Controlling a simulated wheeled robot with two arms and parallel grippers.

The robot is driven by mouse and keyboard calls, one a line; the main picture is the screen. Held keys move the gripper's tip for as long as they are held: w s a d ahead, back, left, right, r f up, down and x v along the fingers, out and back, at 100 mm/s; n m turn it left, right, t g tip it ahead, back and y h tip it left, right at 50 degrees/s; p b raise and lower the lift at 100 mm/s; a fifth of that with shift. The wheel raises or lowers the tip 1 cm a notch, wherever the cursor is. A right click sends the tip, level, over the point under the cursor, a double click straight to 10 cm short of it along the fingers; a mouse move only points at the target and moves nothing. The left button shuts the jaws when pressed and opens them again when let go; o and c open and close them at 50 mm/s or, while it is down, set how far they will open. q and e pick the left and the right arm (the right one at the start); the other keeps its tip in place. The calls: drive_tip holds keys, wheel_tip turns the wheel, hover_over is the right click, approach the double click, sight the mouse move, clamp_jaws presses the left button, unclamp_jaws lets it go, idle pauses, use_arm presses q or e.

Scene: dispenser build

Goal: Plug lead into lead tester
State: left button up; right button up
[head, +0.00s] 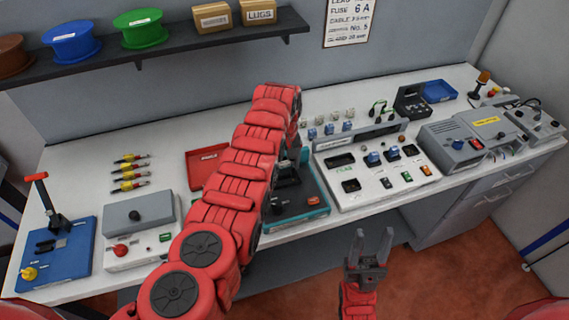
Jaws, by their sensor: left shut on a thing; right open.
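My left arm crosses the middle of the head view, bends over at the top and comes down behind itself. My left gripper (289,176) is mostly hidden by the arm, over a teal-edged grey fixture (306,209). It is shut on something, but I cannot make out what. My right gripper (371,246) is open and empty in front of the bench edge, fingers pointing up. A grey box with a red switch (455,147) and a grey unit with a yellow label (488,124) stand at the right; the label is too small to read, so I cannot tell which is the lead tester.
A white panel (349,203) with sockets and switches lies right of the arm. Black coiled leads (379,108) and a blue tray (440,91) are behind it. A blue lever press (80,255) and a grey-white box (138,241) stand at left. A shelf (75,67) overhangs the back.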

use_arm(q)
drive_tip(key=shift+f+b, duration=0.95)
drive_tip(key=shift+b, duration=0.25)
idle(1.5)
drive_tip(key=o, duration=1.2)
drive_tip(key=shift+r+p, duration=0.65)
drive_tip(key=shift+r, duration=2.85)
